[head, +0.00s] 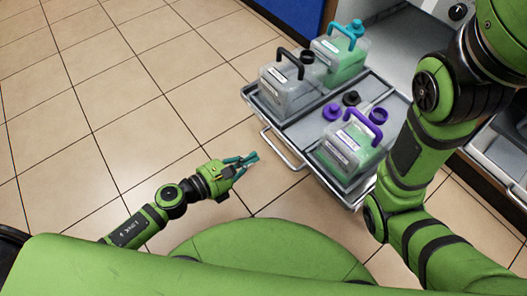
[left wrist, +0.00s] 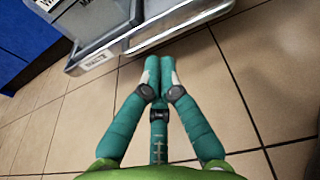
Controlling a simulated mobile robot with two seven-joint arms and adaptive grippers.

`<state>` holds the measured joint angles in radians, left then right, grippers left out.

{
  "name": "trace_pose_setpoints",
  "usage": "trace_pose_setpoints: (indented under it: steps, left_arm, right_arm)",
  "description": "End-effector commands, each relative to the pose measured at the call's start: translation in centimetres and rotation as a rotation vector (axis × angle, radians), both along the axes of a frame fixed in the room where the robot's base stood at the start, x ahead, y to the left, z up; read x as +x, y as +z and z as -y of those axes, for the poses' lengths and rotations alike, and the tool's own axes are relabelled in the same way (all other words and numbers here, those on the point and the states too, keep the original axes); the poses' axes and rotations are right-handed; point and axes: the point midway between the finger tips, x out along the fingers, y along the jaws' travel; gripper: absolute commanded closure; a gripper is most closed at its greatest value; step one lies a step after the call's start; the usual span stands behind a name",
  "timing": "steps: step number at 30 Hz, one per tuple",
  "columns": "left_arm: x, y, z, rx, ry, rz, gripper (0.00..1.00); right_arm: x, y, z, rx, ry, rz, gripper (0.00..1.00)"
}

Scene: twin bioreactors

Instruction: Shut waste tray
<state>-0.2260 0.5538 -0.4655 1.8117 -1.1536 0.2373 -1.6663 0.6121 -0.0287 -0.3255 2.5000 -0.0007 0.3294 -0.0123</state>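The waste tray (head: 295,128) is a grey tray pulled out from the cabinet over the tiled floor. A metal bar handle (head: 283,152) runs along its front. In the left wrist view the tray's front (left wrist: 120,44) shows at the top, with a label that seems to read "WASTE". My left gripper (head: 250,160) is low in front of the tray, just left of the bar handle and apart from it. In the left wrist view its teal fingers (left wrist: 159,72) meet at the tips with nothing between them. My right arm crosses the right side; its gripper is out of view.
On the tray stand a clear bottle with a black handle (head: 285,90), a green-filled bottle with a teal cap (head: 343,60) and a purple-handled bottle (head: 347,150). A loose purple cap (head: 332,112) and black cap (head: 351,98) lie between. The floor at left is clear.

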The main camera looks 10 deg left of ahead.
Motion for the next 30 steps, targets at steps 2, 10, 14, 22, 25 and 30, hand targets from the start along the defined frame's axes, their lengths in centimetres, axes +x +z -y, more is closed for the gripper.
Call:
trace_pose_setpoints:
  steps: [2, 10, 14, 22, 25, 30]
  left_arm:
    - [1.2, -0.3, 1.0, 0.0, -0.001, 0.004, 1.0]
    - [3.1, -0.9, 3.0, -0.001, 0.0, 0.0, 1.0]
    - [3.3, -0.9, 3.3, -0.001, 0.0, 0.0, 1.0]
    - [3.3, -0.9, 3.3, -0.002, -0.001, -0.001, 1.0]
    - [3.4, -0.9, 3.3, -0.002, -0.001, -0.001, 1.0]
    - [3.5, -0.9, 3.3, -0.001, 0.0, 0.0, 1.0]
  right_arm:
    - [-0.1, -0.2, 0.0, 0.0, 0.001, 0.001, 1.0]
    - [-0.1, -0.5, -0.1, -0.002, 0.0, -0.002, 1.0]
    - [0.0, -0.5, -0.1, -0.003, 0.001, -0.004, 1.0]
    - [-0.2, -0.4, -0.1, -0.002, 0.002, 0.001, 1.0]
    - [-0.2, -0.4, -0.1, -0.001, 0.004, 0.002, 1.0]
    - [-0.3, -0.4, -0.1, 0.001, 0.007, 0.003, 1.0]
